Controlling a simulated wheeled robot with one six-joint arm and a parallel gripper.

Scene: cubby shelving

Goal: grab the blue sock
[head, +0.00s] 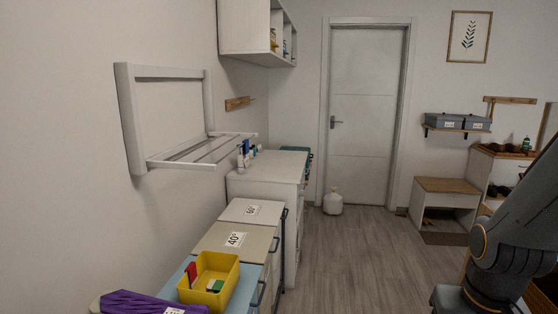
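I cannot make out a blue sock in the head view. A yellow open box (230,284) stands at the bottom, on a light blue lidded bin (247,286). A small red item (191,272) stands up against the box's left side. A green and white item (215,286) lies inside it; I cannot tell what either is. Part of the box's inside is hidden by its front wall. My dark arm shows at the lower right, but my gripper is out of view.
Beige (250,239) and white (252,212) lidded bins line the left wall, with a white cabinet (270,168) beyond. A drying rack (170,120) sticks out above. A shoe bench (446,202) stands at the right.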

